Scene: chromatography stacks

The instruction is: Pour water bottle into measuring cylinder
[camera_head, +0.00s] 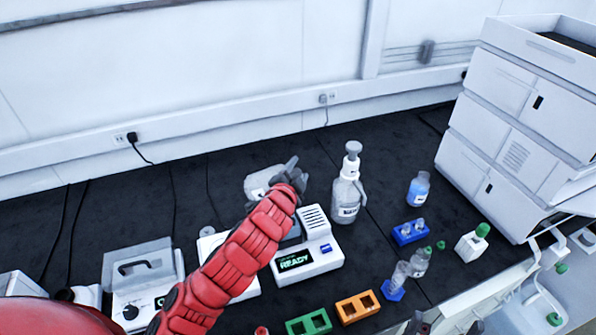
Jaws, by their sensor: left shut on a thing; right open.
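My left arm reaches in from the lower left, and its gripper (287,178) is shut on a clear bottle (259,183). The bottle is tipped well over to the left, above the back of the bench behind the READY instrument. The fingers partly hide it, and its water level is too small to tell. A clear measuring cylinder (401,272) with a blue base (393,293) stands at the lower right, well apart from the bottle. My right gripper (418,323) shows only partly at the bottom edge, below the cylinder, open and empty.
A white instrument (309,264) reads READY. A pump bottle (346,195), a blue-liquid bottle (418,190), a blue rack (409,234) and a clear bottle (420,261) stand around the cylinder. Green (309,323) and orange (358,307) racks lie in front. White stacks (520,125) bound the right.

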